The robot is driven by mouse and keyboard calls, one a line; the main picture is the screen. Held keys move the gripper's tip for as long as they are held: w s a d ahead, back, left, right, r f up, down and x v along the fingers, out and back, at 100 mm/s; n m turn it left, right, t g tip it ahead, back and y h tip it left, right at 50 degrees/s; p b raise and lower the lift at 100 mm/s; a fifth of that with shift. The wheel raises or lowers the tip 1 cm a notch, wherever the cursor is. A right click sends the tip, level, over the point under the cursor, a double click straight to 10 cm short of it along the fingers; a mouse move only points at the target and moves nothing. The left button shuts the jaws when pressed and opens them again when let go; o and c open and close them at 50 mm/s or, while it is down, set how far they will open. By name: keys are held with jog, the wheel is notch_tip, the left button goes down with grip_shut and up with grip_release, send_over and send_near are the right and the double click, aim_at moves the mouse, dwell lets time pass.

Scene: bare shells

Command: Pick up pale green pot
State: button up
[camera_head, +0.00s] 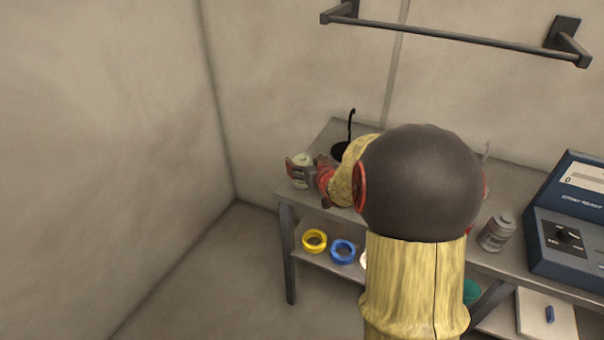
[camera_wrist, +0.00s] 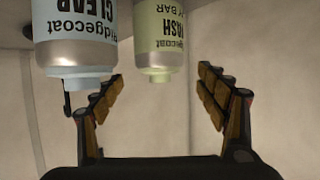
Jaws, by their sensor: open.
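The pale green pot (camera_head: 301,172) stands near the left end of the grey bench, partly covered by my gripper's fingers in the head view. In the wrist view, the pale green pot (camera_wrist: 160,38) appears upside down, between the lines of the two fingers and beyond their tips. My gripper (camera_head: 308,170) is open at the pot; its spread, empty fingers also show in the wrist view (camera_wrist: 160,84). A pale blue pot (camera_wrist: 75,40) marked "CLEAR" hangs inverted in the wrist picture, left of the green one and close to the left finger.
The bench (camera_head: 515,185) carries a black item with a hooked stem (camera_head: 350,125), a grey can (camera_head: 497,233) and a blue machine (camera_head: 575,225). A wall rail (camera_head: 455,38) runs above. Walls stand behind and left.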

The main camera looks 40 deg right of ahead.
aim_at(304, 160)
jog(key=b+x, duration=0.1)
jog(key=x, duration=0.3)
jog(key=shift+w+f, duration=0.1)
jog(key=shift+f, duration=0.05)
jog(key=shift+c, duration=0.7)
grip_shut()
dwell(0.4)
